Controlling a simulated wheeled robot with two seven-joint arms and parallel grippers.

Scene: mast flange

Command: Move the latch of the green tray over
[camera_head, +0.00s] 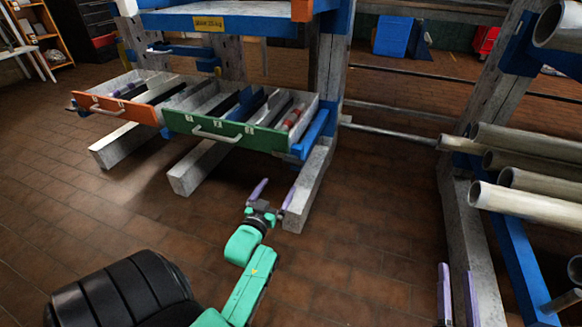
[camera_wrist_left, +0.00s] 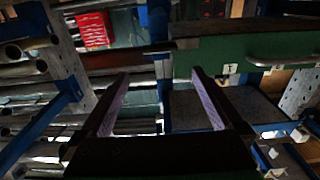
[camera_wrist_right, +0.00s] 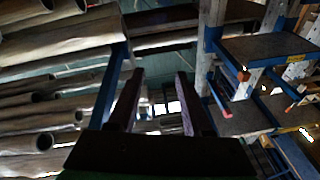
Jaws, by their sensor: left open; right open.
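The green tray (camera_head: 225,133) is a drawer with a green front, a light bar handle (camera_head: 222,137) and small white marks; it sits low in the rack beside an orange-fronted tray (camera_head: 110,108). I cannot clearly pick out its latch. A green front with a handle (camera_wrist_left: 285,62) and a white mark (camera_wrist_left: 229,68) also fills the upper right of the left wrist view. My left gripper (camera_head: 272,194) is open and empty, in front of and below the green tray, apart from it. My right gripper (camera_head: 457,285) is open and empty at lower right, far from the tray.
Grey beams (camera_head: 308,185) stick out at floor level beneath the trays. A rack of grey pipes (camera_head: 525,180) stands on the right near my right gripper. The tiled floor in the middle is clear.

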